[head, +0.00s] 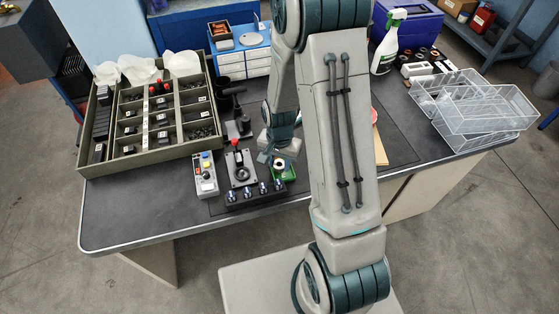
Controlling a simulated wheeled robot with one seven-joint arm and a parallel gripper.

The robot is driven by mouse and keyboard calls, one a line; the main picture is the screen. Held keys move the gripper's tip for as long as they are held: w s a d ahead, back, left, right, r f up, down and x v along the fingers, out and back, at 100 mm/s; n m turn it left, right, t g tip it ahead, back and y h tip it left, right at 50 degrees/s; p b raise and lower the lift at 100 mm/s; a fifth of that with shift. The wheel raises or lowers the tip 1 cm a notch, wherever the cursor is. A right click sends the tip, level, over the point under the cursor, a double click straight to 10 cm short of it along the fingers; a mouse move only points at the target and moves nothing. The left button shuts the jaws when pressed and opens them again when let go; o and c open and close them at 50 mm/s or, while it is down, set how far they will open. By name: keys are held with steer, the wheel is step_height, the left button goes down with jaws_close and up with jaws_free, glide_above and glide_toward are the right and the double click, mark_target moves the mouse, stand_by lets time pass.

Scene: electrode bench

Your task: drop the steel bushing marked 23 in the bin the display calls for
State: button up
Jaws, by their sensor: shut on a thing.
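My gripper (264,158) hangs low over the front middle of the bench, partly behind my own arm. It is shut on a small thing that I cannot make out. A small green bin (286,175) stands just right of it; a pale round piece with a dark middle shows at the bin's back edge. Several shiny metal pieces, possibly bushings, stand in a row on a black block (254,199) in front. No number 23 can be read. I cannot make out a display with readable text.
A black fixture with a red knob (236,143) and a grey control box with buttons (206,182) stand left of my gripper. A large divided tray (134,166) fills the bench's left. Clear plastic bins (487,112) and a spray bottle (387,45) are at right.

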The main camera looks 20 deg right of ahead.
steer(key=o, duration=1.1)
steer(key=shift+r, duration=0.15)
step_height(320, 180, up, 14)
steer(key=shift+f, duration=0.2)
step_height(320, 180, up, 5)
steer(key=p, duration=0.3)
steer(key=shift+p, duration=0.3)
